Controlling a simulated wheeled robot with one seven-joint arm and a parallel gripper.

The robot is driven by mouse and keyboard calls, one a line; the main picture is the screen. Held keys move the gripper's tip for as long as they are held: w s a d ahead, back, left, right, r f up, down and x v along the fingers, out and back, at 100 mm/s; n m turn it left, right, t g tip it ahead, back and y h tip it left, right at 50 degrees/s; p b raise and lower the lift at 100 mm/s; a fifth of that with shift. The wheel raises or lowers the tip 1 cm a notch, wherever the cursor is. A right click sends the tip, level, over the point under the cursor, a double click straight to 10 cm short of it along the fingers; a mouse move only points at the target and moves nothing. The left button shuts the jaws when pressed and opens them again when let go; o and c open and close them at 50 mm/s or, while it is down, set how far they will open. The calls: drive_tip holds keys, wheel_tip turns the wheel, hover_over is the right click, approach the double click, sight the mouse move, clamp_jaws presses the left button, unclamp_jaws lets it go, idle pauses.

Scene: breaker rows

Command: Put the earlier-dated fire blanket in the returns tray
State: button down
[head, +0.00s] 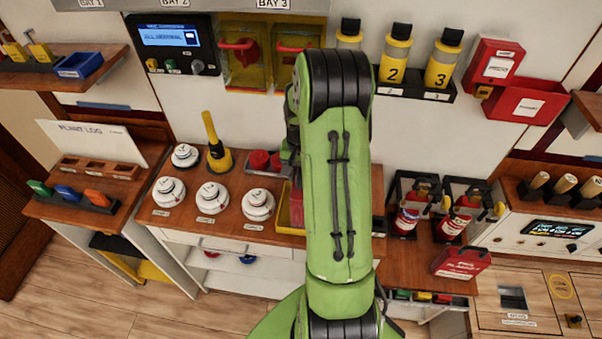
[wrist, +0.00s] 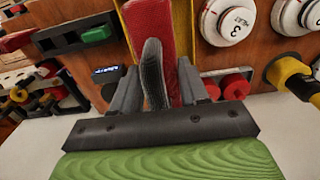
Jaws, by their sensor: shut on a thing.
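My gripper (wrist: 155,90) shows in the wrist view with its two grey fingers closed on a red, textured, flat item (wrist: 150,25), which looks like a fire blanket pouch. A dark grey curved piece lies against it between the fingers. The red item stretches away over a yellow tray (wrist: 183,22); I cannot tell whether it touches the tray floor. In the head view my green arm hides most of the gripper, and the yellow tray (head: 283,207) shows in part beside it. Another red pouch (head: 460,262) with a white label lies at the counter's right. No date is readable.
Round white detectors (head: 212,198) and a yellow handled tool (head: 216,145) stand left of the tray. Red cylinders (head: 262,160) stand behind it. Extinguishers in black racks (head: 410,205) stand to the right. A red box (head: 515,105) hangs on the wall.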

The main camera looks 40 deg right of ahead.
drive_tip(key=shift+f, duration=0.1)
drive_tip(key=c, duration=0.9)
unclamp_jaws()
drive_tip(key=shift+c, duration=0.2)
drive_tip(key=o, duration=0.4)
